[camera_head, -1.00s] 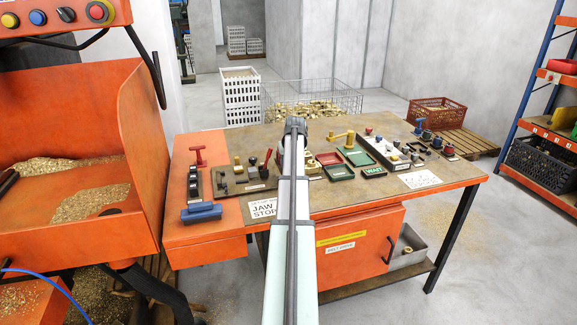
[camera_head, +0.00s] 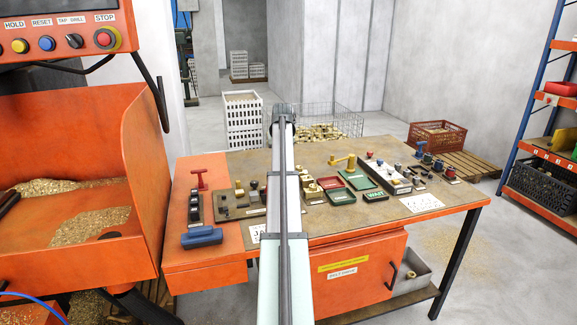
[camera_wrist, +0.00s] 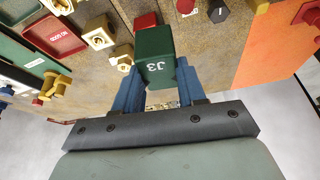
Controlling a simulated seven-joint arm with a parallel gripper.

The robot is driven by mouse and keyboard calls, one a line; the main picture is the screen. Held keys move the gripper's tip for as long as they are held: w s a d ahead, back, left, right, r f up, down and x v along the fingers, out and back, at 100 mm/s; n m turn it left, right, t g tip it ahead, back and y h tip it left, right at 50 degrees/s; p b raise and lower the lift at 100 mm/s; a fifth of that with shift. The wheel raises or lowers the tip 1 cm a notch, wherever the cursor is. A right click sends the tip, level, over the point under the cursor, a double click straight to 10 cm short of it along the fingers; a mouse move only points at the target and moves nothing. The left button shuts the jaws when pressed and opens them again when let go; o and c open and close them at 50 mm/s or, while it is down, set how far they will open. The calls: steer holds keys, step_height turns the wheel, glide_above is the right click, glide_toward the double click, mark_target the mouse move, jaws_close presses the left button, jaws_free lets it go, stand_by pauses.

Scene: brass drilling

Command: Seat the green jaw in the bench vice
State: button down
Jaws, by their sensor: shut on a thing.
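The green jaw (camera_wrist: 154,52), a block marked J3, is held between the two blue fingers of my gripper (camera_wrist: 157,85) in the wrist view. The fingers are shut on its sides. It appears over the bench top, close to a red block (camera_wrist: 145,20); I cannot tell whether they touch. In the head view my arm hides the fingers and the jaw. I cannot surely pick out the bench vice; my arm covers part of the bench's middle.
The bench (camera_head: 380,212) carries a red T-handle (camera_head: 200,180), a blue block (camera_head: 201,236), a green tray (camera_head: 386,216) marked WAIT and several small fittings. An orange machine (camera_head: 70,190) stands at left. A wire basket (camera_head: 335,122) stands behind. The bench's right front is clear.

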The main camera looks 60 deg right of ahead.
steer(key=shift+n+t, duration=0.3)
steer(key=shift+n, duration=0.5)
steer(key=shift+w+a+f, duration=1.5)
steer(key=shift+w+a, duration=0.75)
steer(key=shift+a, duration=0.75)
steer(key=shift+w+a+f, duration=1.55)
steer(key=shift+w+a, duration=0.65)
steer(key=shift+a, duration=0.8)
steer(key=shift+w+a+f, duration=1.5)
steer(key=shift+w+a, duration=0.75)
steer(key=shift+a, duration=0.75)
steer(key=shift+f, duration=1.4)
steer(key=shift+c, duration=0.8)
jaws_free()
steer(key=shift+r, duration=0.1)
step_height(320, 180, up, 7)
